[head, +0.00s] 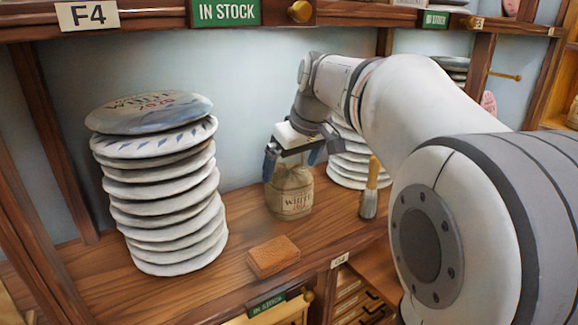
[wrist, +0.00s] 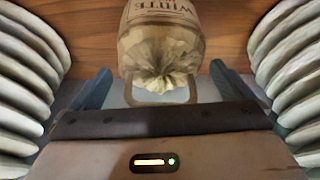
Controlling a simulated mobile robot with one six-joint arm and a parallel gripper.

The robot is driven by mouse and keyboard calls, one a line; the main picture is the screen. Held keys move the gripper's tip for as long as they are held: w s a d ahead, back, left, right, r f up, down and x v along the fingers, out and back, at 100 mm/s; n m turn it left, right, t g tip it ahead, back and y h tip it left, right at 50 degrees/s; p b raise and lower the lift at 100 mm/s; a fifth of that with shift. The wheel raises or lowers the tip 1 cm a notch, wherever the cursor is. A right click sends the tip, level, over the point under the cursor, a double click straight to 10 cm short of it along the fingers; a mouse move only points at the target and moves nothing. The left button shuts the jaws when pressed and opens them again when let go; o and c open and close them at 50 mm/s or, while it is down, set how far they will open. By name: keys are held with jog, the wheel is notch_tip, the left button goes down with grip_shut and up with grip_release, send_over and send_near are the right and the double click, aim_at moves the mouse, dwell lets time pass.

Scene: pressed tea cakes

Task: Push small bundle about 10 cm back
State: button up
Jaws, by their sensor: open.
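The small bundle (head: 290,197) is a tan paper-wrapped bundle with printed lettering, standing upright on the wooden shelf between two stacks. In the wrist view the bundle (wrist: 160,50) shows its gathered, crumpled top and a loop of handle or tie near the gripper. My gripper (head: 291,156) is above and around the top of the bundle in the head view, its fingers apart. In the wrist view the open fingers of my gripper (wrist: 158,88) lie to either side of the bundle's top, with gaps between. Whether anything touches the bundle cannot be told.
A tall stack of wrapped tea cakes (head: 160,190) stands left, and another stack (head: 347,160) stands right behind my arm. A brown block (head: 272,256) lies in front near the shelf edge. A brush (head: 370,190) is right of the bundle. The back wall (head: 245,110) is pale blue.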

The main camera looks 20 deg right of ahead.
aim_at(294, 171)
jog(key=shift+s+d+r, duration=0.25)
jog(key=shift+s+r, duration=0.25)
jog(key=shift+r, duration=0.05)
jog(key=shift+s+d+r, duration=0.2)
jog(key=shift+s+r, duration=0.25)
jog(key=shift+r, duration=0.1)
jog(key=s+d, duration=0.4)
jog(key=s, duration=0.6)
jog(key=shift+f, duration=0.1)
